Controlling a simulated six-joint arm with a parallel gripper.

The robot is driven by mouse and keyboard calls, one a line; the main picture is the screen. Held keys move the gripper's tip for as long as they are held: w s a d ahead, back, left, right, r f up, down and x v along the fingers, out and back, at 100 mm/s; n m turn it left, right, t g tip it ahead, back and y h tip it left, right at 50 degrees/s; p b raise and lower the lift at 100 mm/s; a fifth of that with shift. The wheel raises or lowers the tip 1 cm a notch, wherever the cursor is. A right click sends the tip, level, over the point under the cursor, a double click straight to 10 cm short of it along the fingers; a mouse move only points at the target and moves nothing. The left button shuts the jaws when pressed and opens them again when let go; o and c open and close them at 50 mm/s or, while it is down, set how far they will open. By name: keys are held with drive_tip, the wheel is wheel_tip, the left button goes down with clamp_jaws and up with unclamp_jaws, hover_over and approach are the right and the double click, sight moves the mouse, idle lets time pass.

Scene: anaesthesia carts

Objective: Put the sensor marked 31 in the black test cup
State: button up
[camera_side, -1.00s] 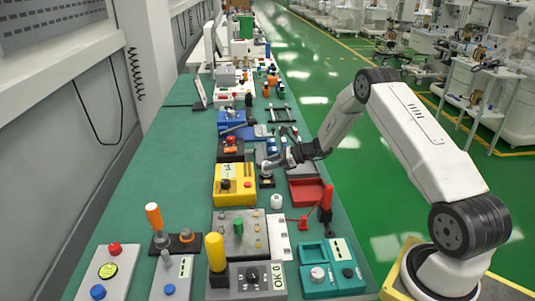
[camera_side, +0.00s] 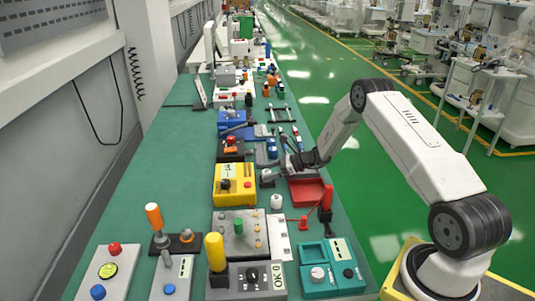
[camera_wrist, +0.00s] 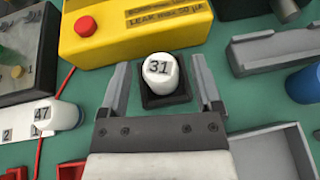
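The white sensor marked 31 (camera_wrist: 160,68) stands upright in the square black test cup (camera_wrist: 165,100) in the wrist view, its number facing up. The black cup is small in the side view (camera_side: 267,183), near the right side of the yellow box. My gripper (camera_wrist: 159,66) is open, with one finger to the left and one to the right of the sensor in the wrist view. Gaps show between both fingers and the sensor. In the side view my gripper (camera_side: 275,167) is low over the bench beside the cup.
A yellow box (camera_wrist: 135,28) with a red button is just behind the cup. A white sensor marked 47 (camera_wrist: 62,116) stands to the left. A red tray (camera_side: 307,192) lies right of the cup, and a grey holder (camera_wrist: 278,55) is at the right.

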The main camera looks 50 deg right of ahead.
drive_tip(key=shift+r, duration=0.15)
drive_tip(key=shift+s+d+r, duration=0.1)
drive_tip(key=shift+s+d, duration=0.05)
drive_tip(key=v, duration=1.1)
drive_tip(key=shift+s+d, duration=0.2)
drive_tip(key=shift+a, duration=0.1)
drive_tip(key=s+a+r+n+g, duration=0.1)
drive_tip(key=s+a+n+g, duration=0.15)
drive_tip(key=a+n, duration=0.2)
drive_tip(key=s+a+r+n+g+h, duration=0.1)
drive_tip(key=a+n+g, duration=0.2)
drive_tip(key=a, duration=0.3)
drive_tip(key=s+a+r+n+g, duration=0.1)
drive_tip(key=s+a+n+g, duration=0.1)
drive_tip(key=a+n+g, duration=0.3)
drive_tip(key=s+a+r+n+t+h, duration=0.1)
drive_tip(key=s+a+r+n+h, duration=0.1)
drive_tip(key=s+a+n, duration=0.3)
drive_tip(key=s+a+r+n+t+h, duration=0.1)
drive_tip(key=s+a+r+n+h, duration=0.2)
drive_tip(key=n, duration=0.8)
drive_tip(key=shift+s+a+h, duration=1)
drive_tip(key=shift+s+a, duration=0.1)
drive_tip(key=shift+s, duration=0.9)
